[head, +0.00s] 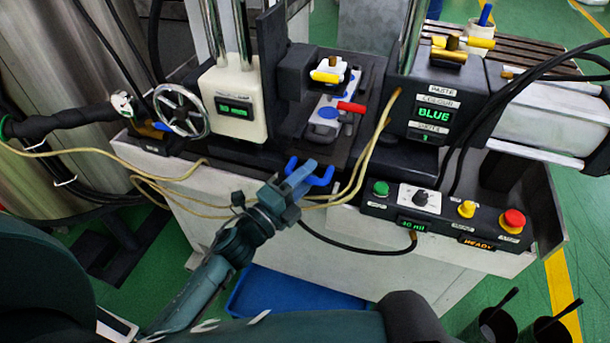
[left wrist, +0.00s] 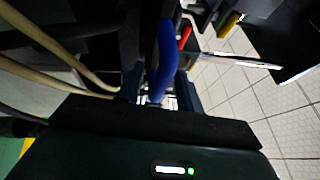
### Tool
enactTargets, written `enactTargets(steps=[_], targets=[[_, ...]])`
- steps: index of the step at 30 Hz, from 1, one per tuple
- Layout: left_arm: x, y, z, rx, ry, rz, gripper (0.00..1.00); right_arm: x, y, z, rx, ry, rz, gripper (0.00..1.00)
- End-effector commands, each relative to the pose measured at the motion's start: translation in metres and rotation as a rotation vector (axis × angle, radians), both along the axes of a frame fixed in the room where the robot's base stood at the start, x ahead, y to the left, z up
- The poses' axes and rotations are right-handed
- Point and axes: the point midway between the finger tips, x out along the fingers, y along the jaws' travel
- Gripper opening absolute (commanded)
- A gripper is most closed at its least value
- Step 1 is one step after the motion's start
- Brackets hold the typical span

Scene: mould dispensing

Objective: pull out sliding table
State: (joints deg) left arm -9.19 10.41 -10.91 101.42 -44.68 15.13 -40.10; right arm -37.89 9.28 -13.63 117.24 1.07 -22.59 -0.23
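The sliding table (head: 339,152) is a dark plate in the middle of the machine in the head view. A blue U-shaped handle (head: 321,181) is at its front edge. A grey and blue mould (head: 324,113) with a red-handled part (head: 351,107) sits on the table. My left gripper (head: 301,174) is at the blue handle. In the left wrist view the handle (left wrist: 165,58) passes between the two fingers (left wrist: 160,88). A small gap shows beside it, so the fingers look open around it. My right gripper is not in view.
The control panel (head: 445,218) with green, yellow and red buttons is right of the handle. Pale hoses (head: 372,150) run close beside the table, and a handwheel (head: 181,111) is at left. A blue tray (head: 290,291) lies on the floor below.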

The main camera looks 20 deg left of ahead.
Motion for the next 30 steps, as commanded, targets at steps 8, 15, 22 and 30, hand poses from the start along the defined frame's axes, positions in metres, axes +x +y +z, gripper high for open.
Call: enactTargets(steps=[8,15,22,30], targets=[[-0.0003,0.0,0.0,-0.001,0.0,0.0,0.21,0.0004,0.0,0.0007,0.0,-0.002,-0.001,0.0],[-0.0004,0.0002,0.0,-0.001,0.0,0.0,0.02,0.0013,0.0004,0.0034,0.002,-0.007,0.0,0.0],[-0.0004,0.0003,0.0,-0.001,0.0,0.0,0.0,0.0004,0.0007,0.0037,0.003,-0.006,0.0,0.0],[-0.0005,0.0003,0.0,0.0,0.0,0.0,0.0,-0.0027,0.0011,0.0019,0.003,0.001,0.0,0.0]])
